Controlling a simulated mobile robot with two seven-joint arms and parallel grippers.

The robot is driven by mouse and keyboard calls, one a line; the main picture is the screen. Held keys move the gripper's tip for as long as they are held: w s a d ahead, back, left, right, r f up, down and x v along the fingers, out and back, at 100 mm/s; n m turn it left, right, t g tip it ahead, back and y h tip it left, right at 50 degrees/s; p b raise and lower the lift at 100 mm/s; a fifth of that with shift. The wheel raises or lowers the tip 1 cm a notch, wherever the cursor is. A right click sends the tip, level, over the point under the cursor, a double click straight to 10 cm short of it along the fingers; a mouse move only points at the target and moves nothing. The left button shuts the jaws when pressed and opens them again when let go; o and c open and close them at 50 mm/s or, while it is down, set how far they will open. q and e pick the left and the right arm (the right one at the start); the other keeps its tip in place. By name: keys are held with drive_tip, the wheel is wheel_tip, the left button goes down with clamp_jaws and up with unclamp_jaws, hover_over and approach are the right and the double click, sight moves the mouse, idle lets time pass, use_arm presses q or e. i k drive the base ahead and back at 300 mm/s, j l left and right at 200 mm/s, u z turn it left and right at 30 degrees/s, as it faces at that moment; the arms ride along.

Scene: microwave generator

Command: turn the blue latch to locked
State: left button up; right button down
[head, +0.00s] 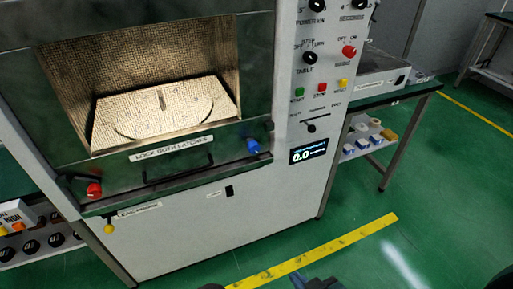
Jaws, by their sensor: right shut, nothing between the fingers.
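The blue latch (253,146) is a small blue handle at the right end of the microwave generator's front sill. A matching red latch (94,189) sits at the left end. A label between them reads "LOCK BOTH LATCHES". My right gripper (308,280) shows only in part at the bottom edge, low in front of the machine and well apart from the blue latch. It is shut and empty. My left gripper is not in view.
The control panel (323,75) with knobs and buttons is right of the chamber opening. A dark bar handle (180,170) runs along the sill. A side table (395,97) stands at right. Green floor with a yellow stripe (320,250) is clear in front.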

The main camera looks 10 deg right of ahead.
sight(254, 146)
drive_tip(key=i+l, duration=0.1)
drive_tip(key=l, duration=0.45)
drive_tip(key=i+l, duration=0.1)
drive_tip(key=l, duration=1.05)
drive_tip(key=i+l, duration=0.15)
drive_tip(key=l, duration=0.4)
